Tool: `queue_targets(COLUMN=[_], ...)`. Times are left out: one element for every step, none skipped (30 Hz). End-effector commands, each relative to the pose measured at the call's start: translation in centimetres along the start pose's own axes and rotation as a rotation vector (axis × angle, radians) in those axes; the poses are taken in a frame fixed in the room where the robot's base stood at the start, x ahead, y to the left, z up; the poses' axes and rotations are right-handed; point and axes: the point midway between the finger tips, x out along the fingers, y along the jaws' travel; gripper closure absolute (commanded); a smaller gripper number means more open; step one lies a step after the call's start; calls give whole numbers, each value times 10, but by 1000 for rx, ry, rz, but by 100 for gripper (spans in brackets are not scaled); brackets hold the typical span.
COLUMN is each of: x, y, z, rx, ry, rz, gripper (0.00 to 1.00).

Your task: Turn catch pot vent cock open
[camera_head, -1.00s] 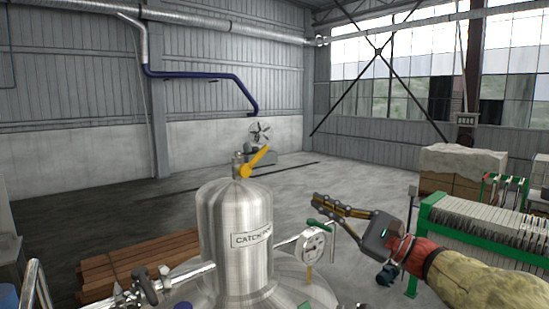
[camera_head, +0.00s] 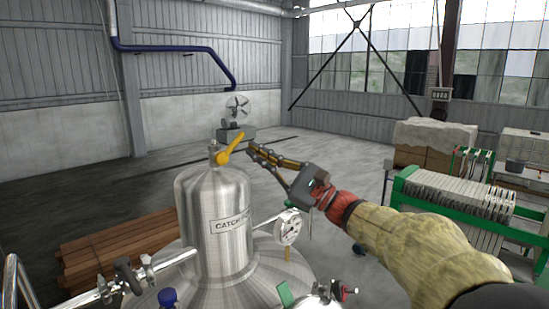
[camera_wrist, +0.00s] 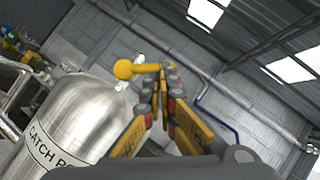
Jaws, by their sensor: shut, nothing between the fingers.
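The catch pot (camera_head: 213,215) is a domed steel vessel with a label plate, standing upright left of centre in the head view. Its vent cock has a yellow lever (camera_head: 230,147) on top, slanting up to the right. My gripper (camera_head: 252,150) is shut and empty, its fingertips just right of the lever. In the wrist view the yellow lever (camera_wrist: 138,69) with its round knob lies close by the fingertips (camera_wrist: 166,78). I cannot tell whether they touch. The valve body under the lever is partly hidden in the wrist view.
A pipe with a black-handled valve (camera_head: 130,275) runs at the lower left. Stacked timber (camera_head: 115,245) lies behind it. A green-framed filter press (camera_head: 450,200) stands at the right.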

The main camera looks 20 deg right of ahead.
Motion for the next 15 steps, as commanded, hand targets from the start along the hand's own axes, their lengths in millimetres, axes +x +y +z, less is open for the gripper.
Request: queue_targets(x=[7,10,13,15,16,18,18,19,19,19,19,19,19,19,19], y=[-1,0,0,0,0,0,0,0,0,0,0,0,0,0,0], z=[1,1,1,0,0,0,0,0,0,-1,-1,-1,-1,-1,-1], rx=[2,2,2,2,2,1,1,1,1,1,0,0,0,0,0], ry=[-1,-1,-1,0,0,1,1,1,1,1,1,1,1,1,1], rz=[2,2,2,2,1,1,1,1,0,0,0,0,0,0,0], gripper=[100,100,100,100,100,100,100,100,100,100,100,100,100,100,100])
